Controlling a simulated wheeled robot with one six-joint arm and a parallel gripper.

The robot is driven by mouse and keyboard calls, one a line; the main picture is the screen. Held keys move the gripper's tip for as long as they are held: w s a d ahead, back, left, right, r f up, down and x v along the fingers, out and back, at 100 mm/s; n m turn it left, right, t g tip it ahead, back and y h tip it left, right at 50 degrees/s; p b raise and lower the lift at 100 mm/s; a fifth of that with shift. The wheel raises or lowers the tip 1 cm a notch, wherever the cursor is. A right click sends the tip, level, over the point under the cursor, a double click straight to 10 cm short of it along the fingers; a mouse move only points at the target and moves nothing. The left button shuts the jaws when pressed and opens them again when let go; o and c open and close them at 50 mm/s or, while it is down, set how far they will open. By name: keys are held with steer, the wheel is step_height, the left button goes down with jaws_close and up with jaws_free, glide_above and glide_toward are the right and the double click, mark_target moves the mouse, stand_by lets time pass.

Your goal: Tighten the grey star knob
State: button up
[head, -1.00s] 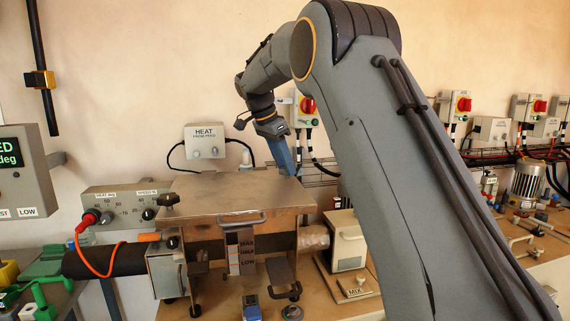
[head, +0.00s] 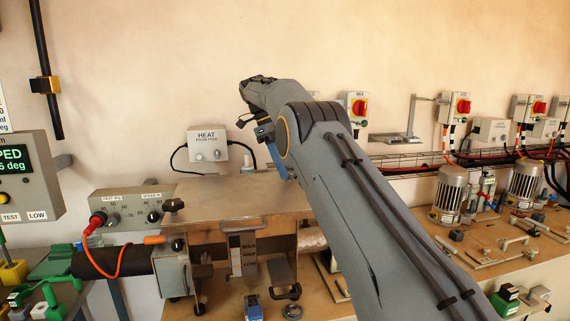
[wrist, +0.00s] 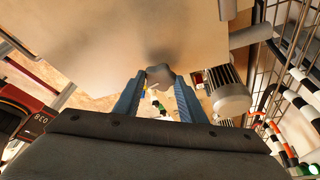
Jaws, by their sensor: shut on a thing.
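The grey star knob (wrist: 160,73) shows in the wrist view between the tips of my blue fingers. My gripper (wrist: 160,82) is shut on it, one finger on each side. In the head view my gripper (head: 277,160) reaches down behind the far right part of the metal machine top (head: 215,192). My arm hides the knob and the fingertips there. How tight the knob sits cannot be told.
A HEAT box (head: 208,143) is on the wall behind. In the wrist view a grey motor (wrist: 228,98) and a wire rack (wrist: 290,45) are close on the right.

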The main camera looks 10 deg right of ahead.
steer(key=shift+m+p, duration=0.4)
steer(key=shift+m, duration=0.3)
steer(key=o, duration=1.1)
steer(key=shift+d, duration=0.1)
steer(key=shift+c, duration=0.2)
steer(key=shift+n+b, duration=0.3)
steer(key=shift+n, duration=0.1)
